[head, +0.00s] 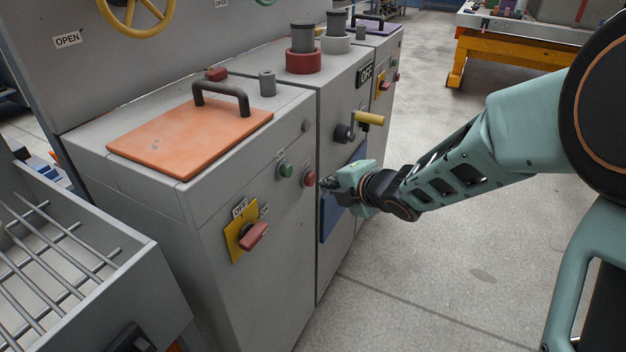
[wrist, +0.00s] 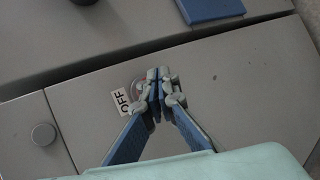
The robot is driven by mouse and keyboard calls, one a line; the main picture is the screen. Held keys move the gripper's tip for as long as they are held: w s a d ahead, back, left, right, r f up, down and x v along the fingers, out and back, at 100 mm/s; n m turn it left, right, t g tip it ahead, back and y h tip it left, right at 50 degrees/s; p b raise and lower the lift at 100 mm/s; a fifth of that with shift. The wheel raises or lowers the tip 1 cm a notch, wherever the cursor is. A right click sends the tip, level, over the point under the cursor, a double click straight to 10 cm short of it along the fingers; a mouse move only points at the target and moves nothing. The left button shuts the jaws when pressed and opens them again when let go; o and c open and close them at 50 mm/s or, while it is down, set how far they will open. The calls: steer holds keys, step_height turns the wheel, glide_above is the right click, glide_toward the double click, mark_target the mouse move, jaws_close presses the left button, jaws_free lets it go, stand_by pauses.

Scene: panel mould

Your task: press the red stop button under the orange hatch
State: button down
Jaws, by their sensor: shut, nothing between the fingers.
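The orange hatch (head: 190,135) lies closed on top of the grey cabinet, with a dark handle. The red button (head: 309,179) is on the cabinet front below it, right of a green button (head: 286,171). My gripper (head: 325,184) is shut and empty, with its tips just right of the red button; I cannot tell whether they touch it. In the wrist view, the shut fingertips (wrist: 159,80) partly cover a round rim beside an OFF label (wrist: 121,102). The button's face is mostly hidden there.
A yellow plate with a red switch handle (head: 254,236) is lower on the front. A yellow-gripped crank (head: 368,119) and a blue panel (head: 330,215) are on the neighbouring cabinet. A grey round knob (wrist: 43,134) shows in the wrist view. Floor at right is clear.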

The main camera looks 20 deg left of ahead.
steer(key=shift+s+d+p, duration=0.15)
steer(key=shift+d+p, duration=0.45)
steer(key=shift+d, duration=1.75)
steer(key=shift+r, duration=0.1)
